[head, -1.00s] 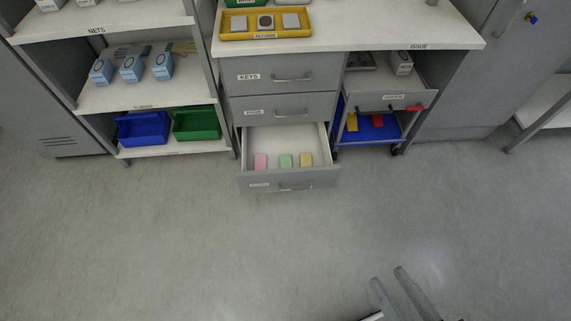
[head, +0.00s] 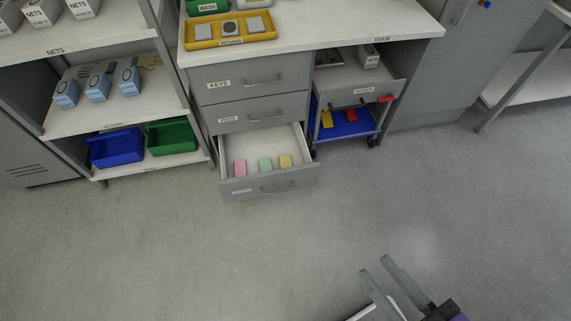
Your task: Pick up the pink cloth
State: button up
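The pink cloth (head: 240,168) is a small folded block at the left inside the open bottom drawer (head: 285,185). A green cloth (head: 265,164) and a yellow cloth (head: 286,161) lie to its right in the same drawer, with gaps between them. My gripper (head: 373,266) is at the bottom right of the head view, over bare floor, well in front of the drawer and to its right. Its two fingers are apart with nothing between them.
Two shut drawers (head: 254,111) sit above the open one. A shelf unit (head: 120,118) with a blue bin (head: 117,148) and a green bin (head: 171,136) stands at left. A blue-decked cart (head: 350,126) is right of the drawers. The floor in front is clear.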

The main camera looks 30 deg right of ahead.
aim_at(240, 169)
jog(key=i+j+u, duration=0.1)
jog(key=i+j, duration=0.2)
jog(key=i, duration=0.2)
jog(key=i+j+u, duration=0.15)
jog(key=i, duration=0.4)
jog(key=i+j+u, duration=0.1)
jog(key=i+j, duration=0.15)
jog(key=i, duration=0.25)
